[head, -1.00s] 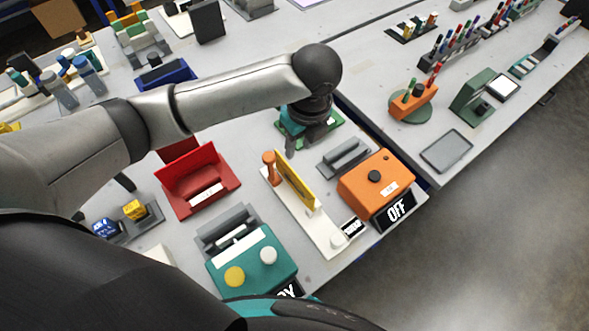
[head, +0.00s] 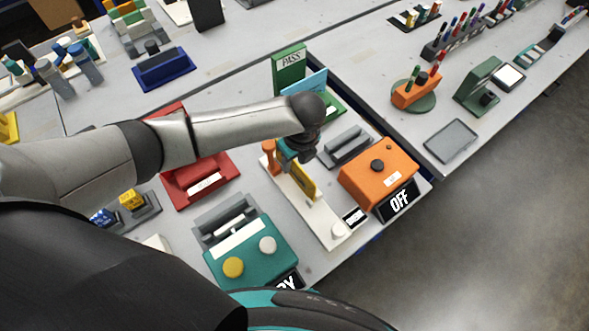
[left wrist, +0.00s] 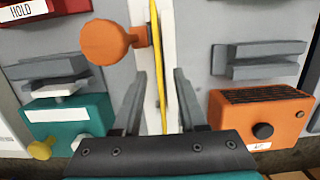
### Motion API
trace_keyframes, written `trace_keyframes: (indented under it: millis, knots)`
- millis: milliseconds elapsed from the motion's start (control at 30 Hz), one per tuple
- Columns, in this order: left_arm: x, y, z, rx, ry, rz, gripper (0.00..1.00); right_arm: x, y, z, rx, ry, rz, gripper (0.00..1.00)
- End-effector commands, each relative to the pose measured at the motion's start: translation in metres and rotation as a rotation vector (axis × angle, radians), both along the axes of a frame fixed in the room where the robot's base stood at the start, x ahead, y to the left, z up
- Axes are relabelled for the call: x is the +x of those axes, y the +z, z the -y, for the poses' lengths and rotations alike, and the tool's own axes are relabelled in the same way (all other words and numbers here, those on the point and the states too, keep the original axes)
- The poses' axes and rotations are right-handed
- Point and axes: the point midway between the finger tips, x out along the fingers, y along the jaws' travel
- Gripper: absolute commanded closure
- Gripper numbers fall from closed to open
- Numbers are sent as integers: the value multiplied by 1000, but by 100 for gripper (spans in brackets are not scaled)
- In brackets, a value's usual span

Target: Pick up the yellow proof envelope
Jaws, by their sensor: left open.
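The yellow proof envelope (head: 303,181) stands on edge in a white holder (head: 325,220) on the table. In the left wrist view the envelope (left wrist: 158,65) shows as a thin yellow strip seen from above. My left gripper (left wrist: 158,85) is open, with one finger on each side of the envelope's line; in the head view it (head: 298,155) is over the envelope's far end. I cannot tell how far down the fingers reach. An orange knob (left wrist: 105,42) on the holder is just left of the envelope. My right gripper is not in view.
An orange box (head: 378,172) with an OFF sign stands right of the holder. A teal box (head: 250,255) with yellow and white buttons is at front left. A red tray (head: 200,180) is left, and a green PASS stand (head: 289,68) is behind.

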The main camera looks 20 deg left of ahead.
Motion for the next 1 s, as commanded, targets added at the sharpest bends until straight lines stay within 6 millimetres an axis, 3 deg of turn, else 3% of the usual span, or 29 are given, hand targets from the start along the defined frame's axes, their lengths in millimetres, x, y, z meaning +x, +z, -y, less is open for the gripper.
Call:
trace_keyframes:
  millis: [200,567,1000]
  knots:
    - [0,0,0,-1,0,1,60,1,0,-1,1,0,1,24]
    - [0,0,0,-1,0,1,100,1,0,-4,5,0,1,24]
    - [0,0,0,0,1,2,100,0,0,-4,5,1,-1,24]
